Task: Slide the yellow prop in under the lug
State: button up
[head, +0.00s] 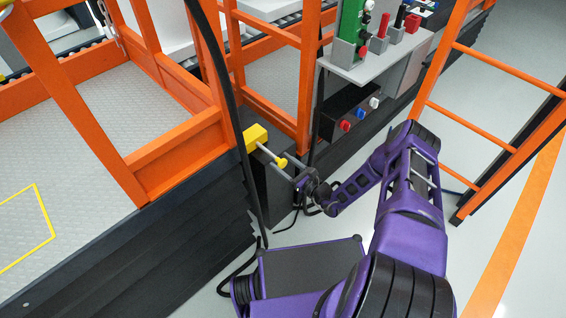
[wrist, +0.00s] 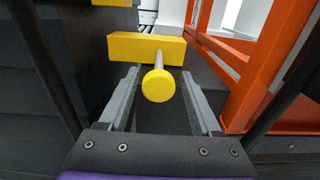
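The yellow prop (head: 255,137) is a block with a thin grey rod and a round yellow knob pointing back at my gripper. It sits on a dark housing beside the orange frame. In the wrist view the prop's block (wrist: 145,48) lies across the picture, with its knob (wrist: 158,86) between my fingers. My gripper (wrist: 160,71) is open, one grey finger on each side of the rod and knob, with gaps on both sides. A second yellow piece (wrist: 112,2) is cut off at the top edge; I cannot tell whether it is the lug.
An orange post (wrist: 262,70) stands close on the right in the wrist view. A black cable (head: 232,110) hangs left of the prop in the head view. A grey shelf (head: 372,62) with tools and a panel of coloured knobs (head: 360,113) are to the right.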

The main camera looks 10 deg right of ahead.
jog(key=shift+o, duration=0.4)
jog(key=p+v, duration=0.1)
jog(key=v, duration=1.6)
jog(key=shift+s+d+r, duration=0.1)
